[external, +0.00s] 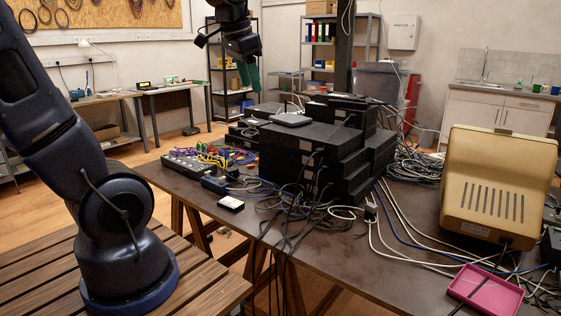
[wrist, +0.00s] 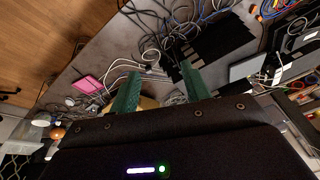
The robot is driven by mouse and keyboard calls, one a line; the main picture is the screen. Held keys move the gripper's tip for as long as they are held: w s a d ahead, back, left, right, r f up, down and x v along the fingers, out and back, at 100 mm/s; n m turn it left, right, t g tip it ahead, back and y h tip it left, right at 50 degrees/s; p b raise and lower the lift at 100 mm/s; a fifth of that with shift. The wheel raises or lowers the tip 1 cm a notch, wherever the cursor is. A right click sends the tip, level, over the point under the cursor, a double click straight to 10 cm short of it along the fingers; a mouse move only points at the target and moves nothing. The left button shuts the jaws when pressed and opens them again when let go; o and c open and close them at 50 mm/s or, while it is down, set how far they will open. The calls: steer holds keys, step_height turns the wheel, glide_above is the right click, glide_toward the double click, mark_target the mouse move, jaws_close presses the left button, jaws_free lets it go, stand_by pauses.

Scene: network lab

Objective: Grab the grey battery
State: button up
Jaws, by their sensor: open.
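No object is clear enough for me to name it surely as the grey battery. A small dark box with a pale top (external: 230,202) lies at the table's near edge in the external view. A small blue-grey block (external: 214,185) lies just behind it. My gripper (external: 249,76), with green fingers, hangs high above the back of the stacked black boxes, well away from both. In the wrist view my gripper (wrist: 158,82) has its fingers spread apart, with nothing held between them.
Stacked black network boxes (external: 295,160) fill the table's middle. Loose cables spread around them, with a power strip (external: 188,165) at left. A beige monitor (external: 496,188) and a pink tray (external: 486,292) are at right. Bare tabletop (external: 330,250) shows in front.

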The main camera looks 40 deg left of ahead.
steer(key=w+d+f+m+g, duration=0.1)
steer(key=w+d+f+m, duration=0.15)
steer(key=w, duration=0.45)
steer(key=w+d+f+m, duration=0.2)
steer(key=w+d, duration=0.1)
steer(key=w, duration=0.3)
steer(key=m+g, duration=0.3)
steer(key=m, duration=0.9)
glide_above(372, 204)
steer(key=shift+n, duration=0.25)
steer(key=f, duration=2.9)
steer(key=shift+s+d+f, duration=0.1)
steer(key=shift+d+f, duration=0.15)
steer(key=shift+d, duration=0.05)
step_height(372, 204, down, 6)
steer(key=shift+r, duration=0.1)
steer(key=shift+a+f, duration=0.15)
steer(key=shift+f, duration=1.2)
steer(key=shift+a+f, duration=0.1)
steer(key=shift+f, duration=1.2)
jaws_close()
